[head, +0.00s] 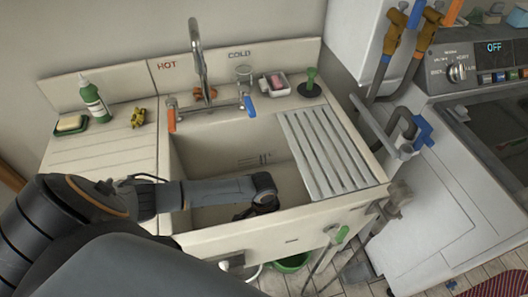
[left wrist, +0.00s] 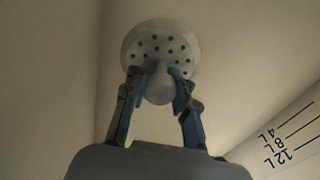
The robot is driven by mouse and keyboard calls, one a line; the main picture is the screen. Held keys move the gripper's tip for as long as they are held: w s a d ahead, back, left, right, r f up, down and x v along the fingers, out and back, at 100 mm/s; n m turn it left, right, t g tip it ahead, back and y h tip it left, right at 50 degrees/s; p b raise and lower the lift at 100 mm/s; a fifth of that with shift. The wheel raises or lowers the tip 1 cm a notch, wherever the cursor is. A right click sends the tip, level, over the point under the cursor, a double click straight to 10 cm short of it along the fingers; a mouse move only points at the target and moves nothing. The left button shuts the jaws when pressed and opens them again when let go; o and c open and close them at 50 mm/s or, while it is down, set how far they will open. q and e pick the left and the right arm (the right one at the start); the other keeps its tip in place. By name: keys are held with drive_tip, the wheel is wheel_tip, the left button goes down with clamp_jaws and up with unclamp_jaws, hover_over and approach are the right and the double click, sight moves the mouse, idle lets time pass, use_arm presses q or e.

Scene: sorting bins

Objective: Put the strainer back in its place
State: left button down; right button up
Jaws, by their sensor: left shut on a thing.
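The strainer (left wrist: 163,42) is a pale round disc with several dark holes and a rounded knob (left wrist: 160,88), seen in the left wrist view. My left gripper (left wrist: 161,80) is shut on the knob, with a blue-padded finger on either side. In the head view my left arm reaches into the sink (head: 235,148), and the gripper (head: 243,213) is low in the basin, partly hidden by its wrist. The strainer and the drain cannot be made out in the head view. Whether the strainer touches the sink surface is unclear. My right gripper is not in view.
The faucet (head: 197,60) stands behind the basin. A ribbed drainboard (head: 322,155) borders its right. A green bottle (head: 94,98), yellow object (head: 138,117) and soap dish (head: 70,125) are on the left counter. Measuring marks (left wrist: 290,135) line a basin wall. The basin's back is clear.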

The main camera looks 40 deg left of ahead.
use_arm(q)
drive_tip(key=shift+f, duration=0.2)
drive_tip(key=c, duration=1)
unclamp_jaws()
wheel_tip(320, 180, up, 12)
drive_tip(key=shift+s, duration=0.1)
drive_tip(key=shift+a, duration=0.1)
